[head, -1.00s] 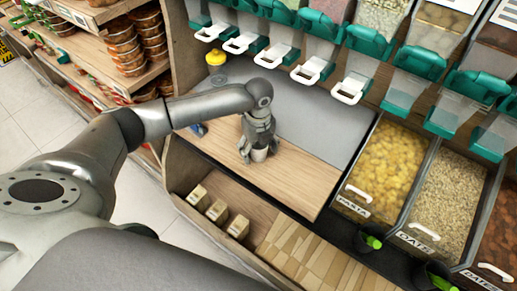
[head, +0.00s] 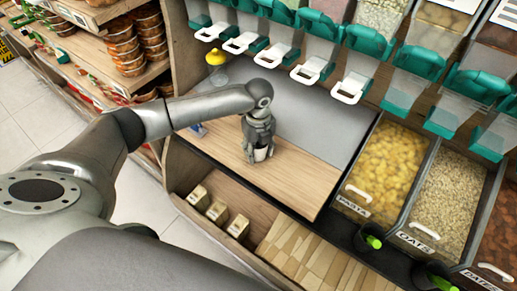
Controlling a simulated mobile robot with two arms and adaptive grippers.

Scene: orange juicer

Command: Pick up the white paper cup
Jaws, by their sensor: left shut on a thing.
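The white paper cup (head: 260,154) is on or just above the wooden counter (head: 297,177), mostly hidden by the fingers around it. My left gripper (head: 259,150) points down from above and is shut on the cup. Only a small white part of the cup shows between and below the fingertips. I cannot tell whether its bottom touches the counter. My right gripper is not in view.
A yellow-topped juicer (head: 216,62) stands at the counter's back left. A small blue item (head: 198,130) is near the left edge. Bulk bins of pasta (head: 388,163) and oats (head: 446,196) are to the right. Dispensers (head: 320,56) hang behind. The counter right of the cup is clear.

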